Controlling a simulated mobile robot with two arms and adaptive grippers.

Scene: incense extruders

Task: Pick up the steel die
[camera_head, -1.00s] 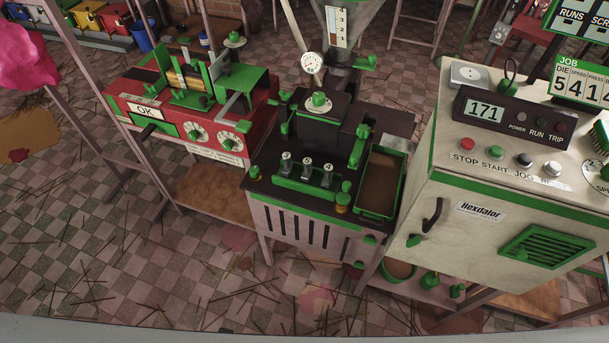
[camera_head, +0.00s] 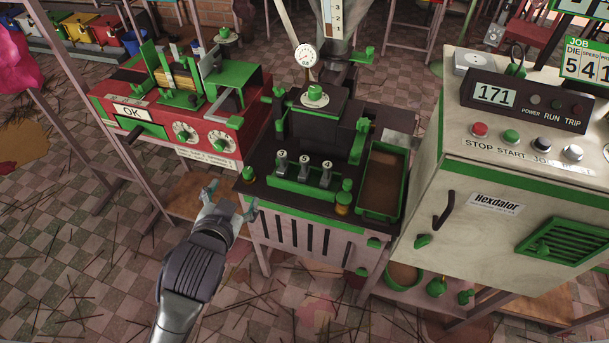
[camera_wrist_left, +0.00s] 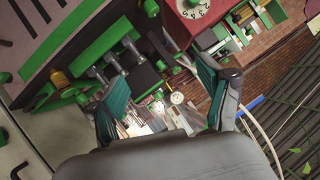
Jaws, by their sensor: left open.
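Three small steel dies stand upright in a green rack (camera_head: 300,187) on the black top of the middle machine: a left one (camera_head: 282,162), a middle one (camera_head: 304,168) and a right one (camera_head: 326,173). Their numbers are too small to read surely. My left gripper (camera_head: 230,197) is open and empty, in front of the machine's left front corner, left of the rack and apart from the dies. In the left wrist view the dies (camera_wrist_left: 113,64) show tilted, beyond the open fingers (camera_wrist_left: 163,92). My right gripper is not in view.
A green-rimmed tray (camera_head: 382,182) lies right of the rack, and a brass-and-green knob (camera_head: 343,200) stands near it. A dial gauge (camera_head: 306,56) rises behind. The red machine (camera_head: 190,125) is at left, the cream control cabinet (camera_head: 480,200) at right. Sticks litter the floor.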

